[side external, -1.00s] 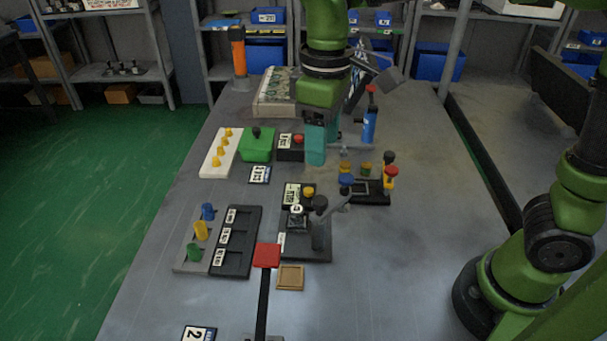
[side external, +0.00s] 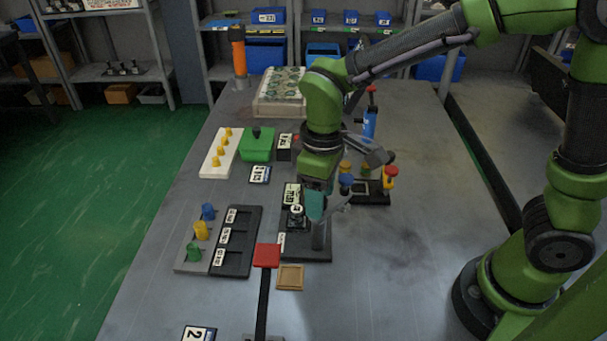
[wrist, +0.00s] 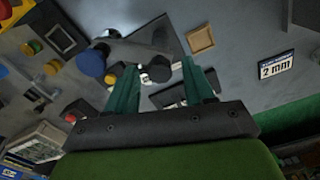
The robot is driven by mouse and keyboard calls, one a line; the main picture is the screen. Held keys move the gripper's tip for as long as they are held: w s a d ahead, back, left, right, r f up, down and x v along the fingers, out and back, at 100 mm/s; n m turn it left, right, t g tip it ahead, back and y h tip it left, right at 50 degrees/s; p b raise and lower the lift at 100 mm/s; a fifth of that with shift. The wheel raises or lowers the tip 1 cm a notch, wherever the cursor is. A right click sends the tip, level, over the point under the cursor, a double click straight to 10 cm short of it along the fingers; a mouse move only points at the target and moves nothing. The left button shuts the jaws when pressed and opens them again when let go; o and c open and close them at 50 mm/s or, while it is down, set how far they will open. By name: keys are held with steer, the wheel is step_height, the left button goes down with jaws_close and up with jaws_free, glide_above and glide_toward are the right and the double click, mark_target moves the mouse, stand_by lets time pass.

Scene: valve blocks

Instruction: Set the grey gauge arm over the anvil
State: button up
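The grey gauge arm (side external: 337,201) stands on a dark post (side external: 319,236) on a black base plate. It points back and right, away from the anvil (side external: 296,220), with a blue knob (side external: 346,180) at or close to its far end. In the wrist view the grey arm (wrist: 140,47) lies beyond my fingers, the blue knob (wrist: 92,63) is left of them, and the small shiny anvil (wrist: 158,72) shows between them. My gripper (side external: 314,214) points down above the base, beside the post. In the wrist view my gripper (wrist: 160,78) is open and empty.
A red square pad (side external: 266,255) on a black bar and a wooden tray (side external: 290,277) lie in front. A block with coloured knobs (side external: 370,192) stands behind right. A black slotted tray (side external: 236,240) is at left. The table's right side is clear.

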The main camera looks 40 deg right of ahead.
jaws_close()
stand_by(0.4)
steer(key=n, duration=0.7)
steer(key=shift+n, duration=0.3)
steer(key=n, duration=0.4)
steer(key=shift+n, duration=0.3)
steer(key=shift+r+n, duration=0.1)
steer(key=shift+n, duration=1.7)
steer(key=shift+o, duration=0.3)
jaws_free()
